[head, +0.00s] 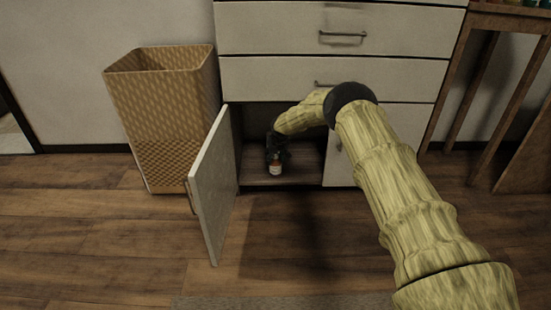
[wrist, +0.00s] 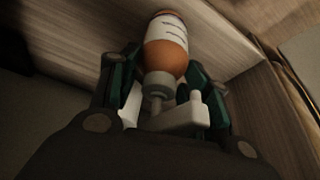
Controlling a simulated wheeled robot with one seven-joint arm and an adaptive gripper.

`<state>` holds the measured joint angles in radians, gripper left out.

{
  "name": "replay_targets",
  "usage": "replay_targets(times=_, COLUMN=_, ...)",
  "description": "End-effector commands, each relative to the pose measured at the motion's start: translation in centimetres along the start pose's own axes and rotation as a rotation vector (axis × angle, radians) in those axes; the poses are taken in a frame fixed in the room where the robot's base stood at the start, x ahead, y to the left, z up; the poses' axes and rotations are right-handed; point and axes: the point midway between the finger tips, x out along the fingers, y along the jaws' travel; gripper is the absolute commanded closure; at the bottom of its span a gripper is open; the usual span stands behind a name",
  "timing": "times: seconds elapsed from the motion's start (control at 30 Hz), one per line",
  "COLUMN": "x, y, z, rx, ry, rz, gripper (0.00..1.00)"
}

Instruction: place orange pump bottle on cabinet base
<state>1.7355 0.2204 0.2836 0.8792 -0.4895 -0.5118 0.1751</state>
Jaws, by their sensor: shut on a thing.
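The orange pump bottle (wrist: 166,45) has a white label and a grey-white pump head. It sits between the fingers of my gripper (wrist: 160,100), which is shut on it near the pump neck. In the head view the bottle (head: 275,169) shows small inside the open lower cabinet, just over the cabinet base (head: 255,180). My gripper (head: 275,150) is dark there and reaches in from above the bottle. The bottle looks upright in the head view. I cannot tell whether its bottom touches the wooden base.
The white cabinet door (head: 213,185) stands open on the left of the opening. A tall woven basket (head: 165,110) is left of it. Closed drawers (head: 335,75) lie above the opening, close over my arm. A wooden table (head: 490,90) stands at the right.

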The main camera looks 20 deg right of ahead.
Motion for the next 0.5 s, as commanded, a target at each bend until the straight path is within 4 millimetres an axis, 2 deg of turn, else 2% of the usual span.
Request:
replay_targets(times=0.03, x=0.05, y=-0.01, z=0.03, rx=0.0, ry=0.0, rz=0.0, gripper=0.47)
replay_targets(times=0.13, x=0.06, y=-0.01, z=0.04, rx=0.0, ry=0.0, rz=0.0, gripper=0.3)
replay_targets(times=0.5, x=-0.19, y=0.0, z=-0.08, rx=0.0, ry=0.0, rz=0.0, gripper=0.3)
